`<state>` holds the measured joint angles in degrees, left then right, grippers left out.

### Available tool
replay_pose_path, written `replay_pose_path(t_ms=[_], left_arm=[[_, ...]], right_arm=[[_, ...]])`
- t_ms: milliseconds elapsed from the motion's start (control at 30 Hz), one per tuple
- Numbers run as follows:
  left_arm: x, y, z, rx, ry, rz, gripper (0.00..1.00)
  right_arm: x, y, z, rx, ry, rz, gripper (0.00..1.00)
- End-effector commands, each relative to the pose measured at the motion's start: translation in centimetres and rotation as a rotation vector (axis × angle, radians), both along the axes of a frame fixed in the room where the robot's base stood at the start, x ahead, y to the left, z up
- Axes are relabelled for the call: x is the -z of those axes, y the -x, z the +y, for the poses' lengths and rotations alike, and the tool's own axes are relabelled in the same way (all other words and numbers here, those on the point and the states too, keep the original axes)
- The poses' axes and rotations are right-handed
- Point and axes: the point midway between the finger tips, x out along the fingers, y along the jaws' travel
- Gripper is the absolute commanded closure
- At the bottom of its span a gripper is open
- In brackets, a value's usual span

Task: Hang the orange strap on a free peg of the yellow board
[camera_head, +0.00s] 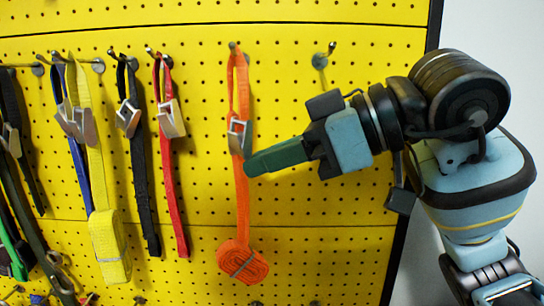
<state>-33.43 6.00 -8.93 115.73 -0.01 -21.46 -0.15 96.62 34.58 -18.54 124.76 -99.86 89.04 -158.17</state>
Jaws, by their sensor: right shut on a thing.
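The orange strap (242,195) hangs down in front of the yellow board (340,235), with a metal buckle midway and a rolled bundle at its lower end. Its top loop is at a peg (232,46) and looks to be around it. My right gripper (250,167) comes in from the right. Its green fingers are shut on the strap just below the buckle, and the tips partly hide it. A bare peg (325,56) sticks out to the right of the strap. My left gripper is out of view.
A red strap (169,190) and a black strap (141,185) hang left of the orange one. A yellow strap (100,180), a blue strap (81,170) and several dark straps hang farther left. The board's right part below my arm is clear.

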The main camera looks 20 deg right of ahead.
Motion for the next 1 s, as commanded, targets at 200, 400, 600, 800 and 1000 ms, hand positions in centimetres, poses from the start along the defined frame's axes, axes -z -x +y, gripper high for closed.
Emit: replay_pose_path(t_ms=[200, 400, 600, 800, 1000], left_arm=[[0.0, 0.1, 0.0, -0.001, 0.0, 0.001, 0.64], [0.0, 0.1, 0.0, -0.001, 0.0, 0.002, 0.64], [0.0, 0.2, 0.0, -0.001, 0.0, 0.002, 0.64], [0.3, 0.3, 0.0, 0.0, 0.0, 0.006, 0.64], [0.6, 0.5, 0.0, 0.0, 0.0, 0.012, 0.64]], right_arm=[[0.0, 0.0, 0.0, 0.0, -0.001, -0.001, 0.72], [0.0, 0.0, 0.0, 0.0, -0.001, -0.001, 0.58], [0.0, 0.1, -0.1, 0.0, 0.0, 0.0, 0.58], [-0.9, 1.2, -1.7, 0.003, 0.0, -0.003, 0.58], [-2.2, 3.0, -4.0, 0.003, 0.001, -0.003, 0.58]])
